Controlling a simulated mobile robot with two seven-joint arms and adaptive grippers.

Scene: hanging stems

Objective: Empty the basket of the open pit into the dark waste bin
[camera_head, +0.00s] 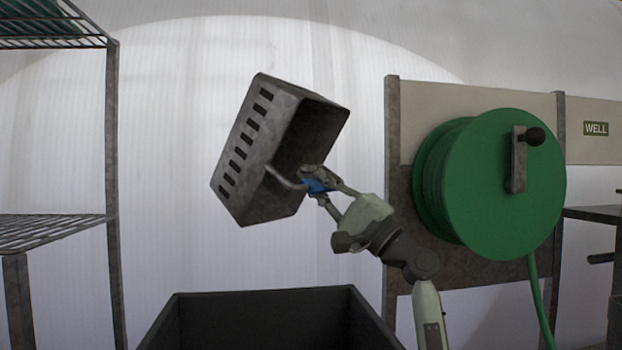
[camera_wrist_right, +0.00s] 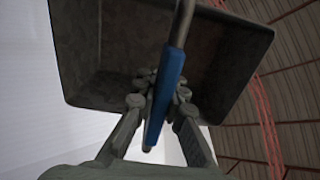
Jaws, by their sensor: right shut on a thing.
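The basket (camera_head: 262,150) is a grey metal box with a row of slots along one side. It is held in the air, tilted, with its open side turned to the right. My right gripper (camera_head: 318,184) is shut on the basket's handle at a blue grip (camera_wrist_right: 166,85). In the right wrist view the basket (camera_wrist_right: 110,60) spans the top, and its inside shows dark with no contents visible. The dark waste bin (camera_head: 268,294) stands below the basket, apart from it; its floor is hidden. My left gripper is not in view.
A green hose reel (camera_head: 500,185) with a crank is mounted on a panel at the right, close to my right arm. A wire shelf rack (camera_head: 112,150) stands at the left. A sign reading WELL (camera_head: 595,129) is at the far right.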

